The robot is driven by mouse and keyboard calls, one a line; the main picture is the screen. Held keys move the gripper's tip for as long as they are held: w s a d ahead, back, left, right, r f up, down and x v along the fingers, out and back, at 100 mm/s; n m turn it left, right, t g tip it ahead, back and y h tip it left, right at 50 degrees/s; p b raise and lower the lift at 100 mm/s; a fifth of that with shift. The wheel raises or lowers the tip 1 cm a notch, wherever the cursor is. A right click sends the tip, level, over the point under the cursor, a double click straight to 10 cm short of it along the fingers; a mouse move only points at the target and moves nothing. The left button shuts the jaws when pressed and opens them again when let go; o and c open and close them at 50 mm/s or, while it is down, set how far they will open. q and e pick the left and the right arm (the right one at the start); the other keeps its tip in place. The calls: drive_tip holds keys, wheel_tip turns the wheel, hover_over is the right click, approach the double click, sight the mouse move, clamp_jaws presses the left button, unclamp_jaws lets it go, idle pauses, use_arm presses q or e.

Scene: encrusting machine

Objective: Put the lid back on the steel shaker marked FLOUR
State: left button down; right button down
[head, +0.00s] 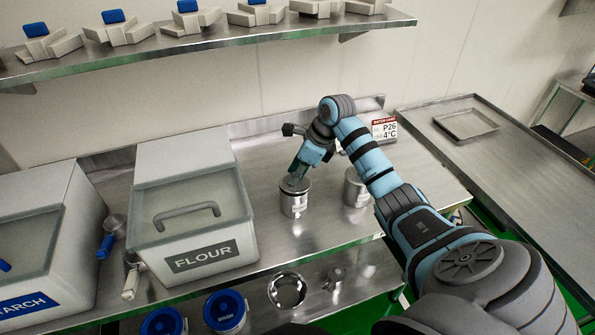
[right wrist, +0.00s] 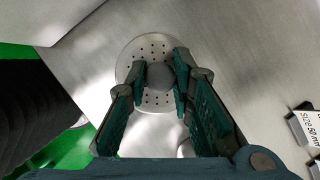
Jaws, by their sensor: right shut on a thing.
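A steel shaker (head: 294,206) stands upright on the steel shelf, to the right of the white FLOUR bin; I cannot read a mark on it. My right gripper (head: 297,176) points down over its top. In the right wrist view, the gripper (right wrist: 163,84) is shut on the round middle knob of a perforated steel lid (right wrist: 156,99). The lid (head: 293,185) is at the shaker's mouth; I cannot tell whether it is fully seated. The fingers hide part of it. My left gripper is not in view.
A second steel canister (head: 355,189) stands close to the right of the shaker, by my right forearm. The FLOUR bin (head: 203,256) is on the left. A small sign (head: 384,130) stands behind. Blue-lidded containers (head: 226,310) sit on the lower level.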

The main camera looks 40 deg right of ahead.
drive_tip(key=shift+a, duration=0.15)
drive_tip(key=c, duration=0.8)
unclamp_jaws()
drive_tip(key=shift+c, duration=0.2)
drive_tip(key=shift+r, duration=0.1)
wheel_tip(320, 180, up, 7)
drive_tip(key=p, duration=0.5)
drive_tip(key=shift+p, duration=0.35)
drive_tip(key=shift+c, duration=0.6)
clamp_jaws()
drive_tip(key=shift+f, duration=0.25)
